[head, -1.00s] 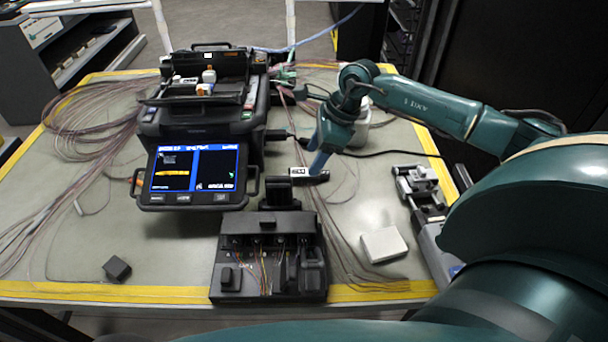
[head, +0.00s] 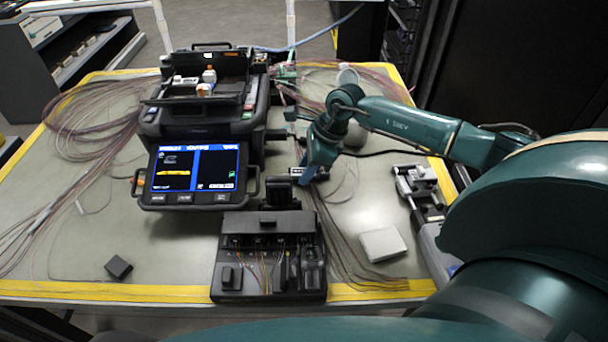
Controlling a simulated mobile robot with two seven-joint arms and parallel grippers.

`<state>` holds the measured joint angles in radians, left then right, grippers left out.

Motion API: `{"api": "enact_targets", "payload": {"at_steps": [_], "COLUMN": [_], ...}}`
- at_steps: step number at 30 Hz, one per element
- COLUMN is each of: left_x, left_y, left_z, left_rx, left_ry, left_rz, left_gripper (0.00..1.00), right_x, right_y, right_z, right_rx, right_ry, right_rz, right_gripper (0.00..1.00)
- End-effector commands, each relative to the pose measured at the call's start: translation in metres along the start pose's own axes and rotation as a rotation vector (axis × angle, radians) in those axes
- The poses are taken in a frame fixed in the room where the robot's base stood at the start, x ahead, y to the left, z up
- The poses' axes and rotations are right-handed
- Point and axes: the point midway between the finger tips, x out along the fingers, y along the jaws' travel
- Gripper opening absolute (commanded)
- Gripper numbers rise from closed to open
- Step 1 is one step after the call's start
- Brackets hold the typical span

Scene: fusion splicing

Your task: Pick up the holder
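The holder, which I take to be the small dark block with a white label (head: 296,171), sits just right of the splicer's screen and behind the black tray unit. My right gripper (head: 308,181) points down at its right end and covers part of it. From this angle I cannot tell whether the fingers are around the holder or only beside it, nor whether they are open or shut. My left gripper is not in view.
The fusion splicer (head: 200,125) with its lit screen (head: 194,168) stands at left. A black tray unit (head: 268,222) is in front. A white box (head: 383,244), a small black block (head: 118,267) and a metal device (head: 420,190) lie around. Loose fibres cover both sides.

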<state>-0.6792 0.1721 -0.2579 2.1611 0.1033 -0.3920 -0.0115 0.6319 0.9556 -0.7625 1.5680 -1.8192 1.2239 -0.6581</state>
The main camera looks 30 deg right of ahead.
Motion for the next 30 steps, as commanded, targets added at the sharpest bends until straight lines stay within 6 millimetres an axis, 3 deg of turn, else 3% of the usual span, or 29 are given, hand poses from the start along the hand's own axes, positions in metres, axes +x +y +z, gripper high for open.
{"api": "enact_targets", "payload": {"at_steps": [9,17,30], "left_x": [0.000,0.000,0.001], "left_y": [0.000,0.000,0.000], "left_z": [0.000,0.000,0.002], "left_rx": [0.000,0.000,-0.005], "left_ry": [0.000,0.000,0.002], "left_rz": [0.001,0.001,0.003], "left_gripper": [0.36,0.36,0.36], "right_x": [-0.001,-0.005,-0.077], "right_y": [0.000,-0.001,-0.001], "right_z": [0.000,0.002,0.033], "right_rx": [0.000,0.000,-0.002], "right_ry": [-0.001,-0.001,-0.004], "right_rz": [-0.001,-0.002,-0.004], "right_gripper": [0.07,0.07,0.07]}}
